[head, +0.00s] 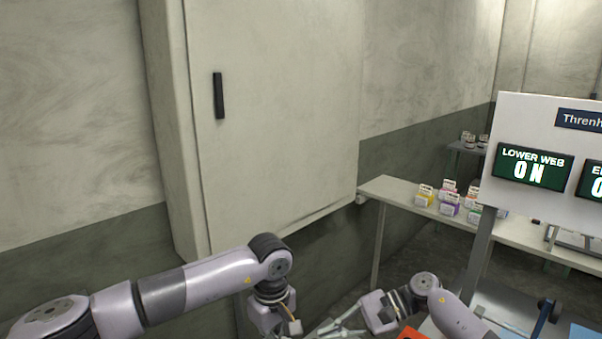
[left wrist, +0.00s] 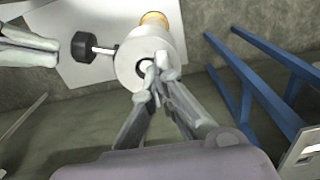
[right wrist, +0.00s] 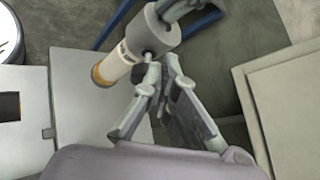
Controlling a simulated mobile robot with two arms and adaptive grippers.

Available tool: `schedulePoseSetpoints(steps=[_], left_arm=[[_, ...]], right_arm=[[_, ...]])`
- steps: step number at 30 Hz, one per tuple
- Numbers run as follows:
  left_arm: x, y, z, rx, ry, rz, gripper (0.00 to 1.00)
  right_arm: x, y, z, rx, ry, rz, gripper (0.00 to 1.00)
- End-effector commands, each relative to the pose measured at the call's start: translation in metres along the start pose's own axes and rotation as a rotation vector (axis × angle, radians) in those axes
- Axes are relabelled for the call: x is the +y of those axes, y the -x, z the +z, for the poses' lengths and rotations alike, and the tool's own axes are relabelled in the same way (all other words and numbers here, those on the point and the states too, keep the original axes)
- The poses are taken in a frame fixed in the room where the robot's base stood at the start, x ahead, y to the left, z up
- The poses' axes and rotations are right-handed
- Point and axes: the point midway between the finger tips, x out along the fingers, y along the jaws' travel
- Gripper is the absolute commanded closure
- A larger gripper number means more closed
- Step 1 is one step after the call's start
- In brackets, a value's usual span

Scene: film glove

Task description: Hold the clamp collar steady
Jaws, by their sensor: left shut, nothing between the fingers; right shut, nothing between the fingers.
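The clamp collar is a thick pale grey ring (left wrist: 135,68) with a dark bore, seen face-on in the left wrist view. A thin rod with a black knob (left wrist: 82,48) sticks out of its side. The collar also shows in the right wrist view (right wrist: 150,33), at the end of a white cylinder with an orange band (right wrist: 115,65). My left gripper (left wrist: 158,72) is shut at the collar's face; I cannot tell whether it touches. My right gripper (right wrist: 158,78) is shut on the knob's side of the collar. In the head view the collar is not clearly visible.
A shelf (head: 400,194) with several small boxes (head: 450,204) runs along the wall. A white sign panel with lit green displays (head: 534,167) stands at right. A large wall cabinet (head: 275,100) is behind my left arm. Blue frame legs (left wrist: 270,75) stand beside the collar.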

Motion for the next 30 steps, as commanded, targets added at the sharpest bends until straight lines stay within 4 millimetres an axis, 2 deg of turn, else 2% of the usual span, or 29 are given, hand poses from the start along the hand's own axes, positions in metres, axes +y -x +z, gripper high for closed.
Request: schedulePoseSetpoints(steps=[1,12,23,30], left_arm=[[-0.003,-0.007,0.0,-0.001,0.002,-0.012,1.0],[-0.003,-0.007,0.0,-0.001,0.002,-0.012,1.0],[-0.003,-0.007,0.0,0.0,0.002,-0.012,1.0],[-0.003,-0.007,0.0,0.0,0.002,-0.012,1.0]], right_arm=[[0.0,0.006,-0.004,0.003,-0.003,-0.002,1.0],[0.0,0.043,-0.024,0.002,-0.002,-0.003,1.0],[0.001,0.047,-0.026,0.0,0.0,-0.002,1.0],[0.026,0.053,-0.03,-0.004,0.001,0.002,1.0]])
